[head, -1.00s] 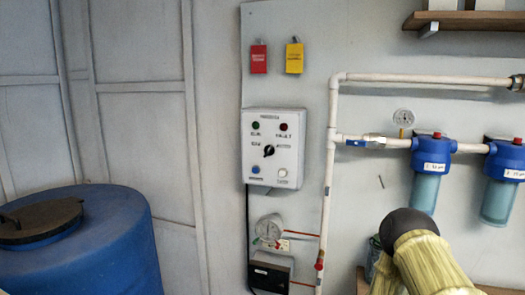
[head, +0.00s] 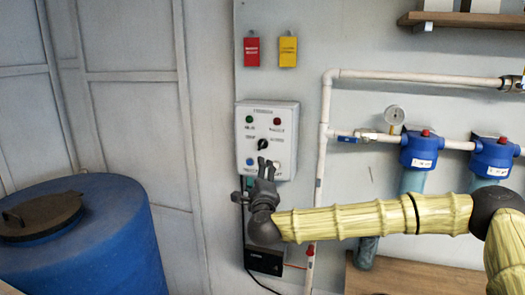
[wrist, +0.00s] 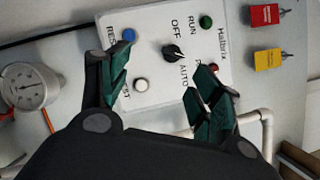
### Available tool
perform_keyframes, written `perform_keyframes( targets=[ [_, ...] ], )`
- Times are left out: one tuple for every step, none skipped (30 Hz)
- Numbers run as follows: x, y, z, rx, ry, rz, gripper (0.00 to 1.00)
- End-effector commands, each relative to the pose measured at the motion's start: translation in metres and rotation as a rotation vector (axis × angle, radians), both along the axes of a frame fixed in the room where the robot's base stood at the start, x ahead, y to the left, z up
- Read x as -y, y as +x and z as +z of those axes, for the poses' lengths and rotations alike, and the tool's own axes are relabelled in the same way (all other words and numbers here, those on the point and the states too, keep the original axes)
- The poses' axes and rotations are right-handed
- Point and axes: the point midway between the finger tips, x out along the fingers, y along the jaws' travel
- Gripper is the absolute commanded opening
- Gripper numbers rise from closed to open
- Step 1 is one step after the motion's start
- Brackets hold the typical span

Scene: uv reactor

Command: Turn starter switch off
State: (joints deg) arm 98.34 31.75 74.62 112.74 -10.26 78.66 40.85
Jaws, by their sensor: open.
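The starter control box (head: 284,112) is white and fixed to the wall panel. Its black rotary switch (head: 263,144) is in the middle of its face, and in the wrist view the knob (wrist: 172,53) sits between the OFF and AUTO labels. I cannot tell for sure which label it points to. My gripper (head: 267,166) is in front of the box's lower part, below the knob in the head view. In the wrist view my gripper (wrist: 163,72) is open and empty, its green-padded fingers spread apart with the knob showing between and beyond them.
The box also carries a green lamp (wrist: 206,21), a blue button (wrist: 129,35) and a white button (wrist: 141,85). A blue barrel (head: 110,245) stands at the left.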

Motion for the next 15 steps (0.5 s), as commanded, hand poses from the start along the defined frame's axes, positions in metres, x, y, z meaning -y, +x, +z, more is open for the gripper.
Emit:
perform_keyframes(
  targets=[
    [0.006, 0.004, 0.011, 0.011, 0.021, -0.014, 0.64],
    [0.009, 0.005, 0.016, 0.016, 0.031, -0.021, 0.64],
    [0.012, 0.007, 0.020, 0.021, 0.039, -0.026, 0.64],
    [0.013, 0.009, 0.022, 0.023, 0.044, -0.029, 0.64],
    [0.014, 0.011, 0.024, 0.024, 0.046, -0.031, 0.64],
    [0.014, 0.013, 0.026, 0.025, 0.048, -0.032, 0.64],
    [0.013, 0.016, 0.027, 0.025, 0.048, -0.031, 0.64],
    [0.013, 0.019, 0.027, 0.025, 0.048, -0.031, 0.64],
    [0.013, 0.024, 0.029, 0.026, 0.047, -0.032, 0.64],
    [0.013, 0.028, 0.030, 0.025, 0.047, -0.032, 0.64],
    [0.012, 0.032, 0.031, 0.024, 0.046, -0.031, 0.64],
    [0.012, 0.038, 0.032, 0.024, 0.047, -0.031, 0.64],
    [0.012, 0.043, 0.033, 0.023, 0.046, -0.031, 0.64],
    [0.012, 0.048, 0.034, 0.023, 0.045, -0.031, 0.64],
    [0.012, 0.054, 0.035, 0.023, 0.045, -0.031, 0.64]
  ],
)
